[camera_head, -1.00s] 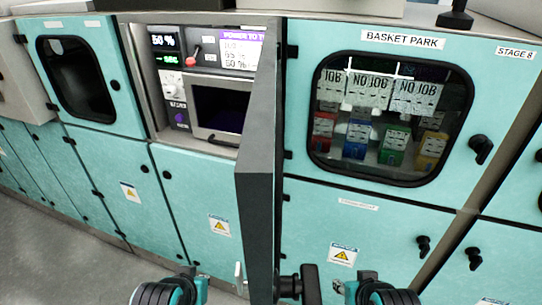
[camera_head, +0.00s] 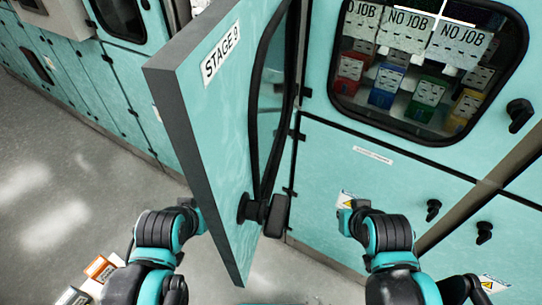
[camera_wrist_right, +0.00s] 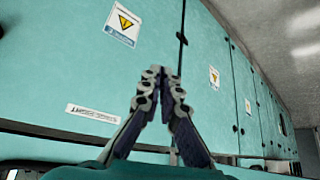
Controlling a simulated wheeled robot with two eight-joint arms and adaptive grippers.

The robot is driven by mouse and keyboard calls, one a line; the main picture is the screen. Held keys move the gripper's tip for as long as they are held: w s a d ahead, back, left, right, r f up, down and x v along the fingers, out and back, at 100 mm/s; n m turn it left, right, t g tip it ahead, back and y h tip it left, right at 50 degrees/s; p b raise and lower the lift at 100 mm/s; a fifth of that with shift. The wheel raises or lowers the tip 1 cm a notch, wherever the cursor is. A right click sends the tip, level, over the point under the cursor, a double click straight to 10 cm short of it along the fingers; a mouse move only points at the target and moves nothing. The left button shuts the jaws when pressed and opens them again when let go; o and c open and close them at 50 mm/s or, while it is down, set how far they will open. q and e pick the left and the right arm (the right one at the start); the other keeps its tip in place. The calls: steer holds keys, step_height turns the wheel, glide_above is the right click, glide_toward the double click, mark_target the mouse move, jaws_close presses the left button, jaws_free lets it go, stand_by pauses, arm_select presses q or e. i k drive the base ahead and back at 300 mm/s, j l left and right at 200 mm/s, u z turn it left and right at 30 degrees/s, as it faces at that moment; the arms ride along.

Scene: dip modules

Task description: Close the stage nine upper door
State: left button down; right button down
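The stage nine upper door (camera_head: 215,150) stands open, swung out from the teal cabinet wall. Its label reads "STAGE 9", and a dark window and a black handle (camera_head: 262,212) show on its face. My left gripper (camera_head: 192,212) is low at the door's left side, its fingers too small and hidden to read; I cannot tell if it touches the door. My right gripper (camera_head: 348,207) is to the right of the handle, apart from the door. In the right wrist view its fingertips (camera_wrist_right: 160,78) meet with nothing between them.
A closed cabinet window (camera_head: 425,120) right of the door shows labelled modules inside. Lower panels with black knobs (camera_head: 434,210) lie below it. Open grey floor (camera_head: 70,190) lies left of the door. Small boxes (camera_head: 98,268) show at the bottom left.

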mark_target(212, 130)
steer(key=k+l+z, duration=0.15)
steer(key=k, duration=0.35)
steer(key=k+l+z, duration=0.2)
steer(key=k, duration=0.25)
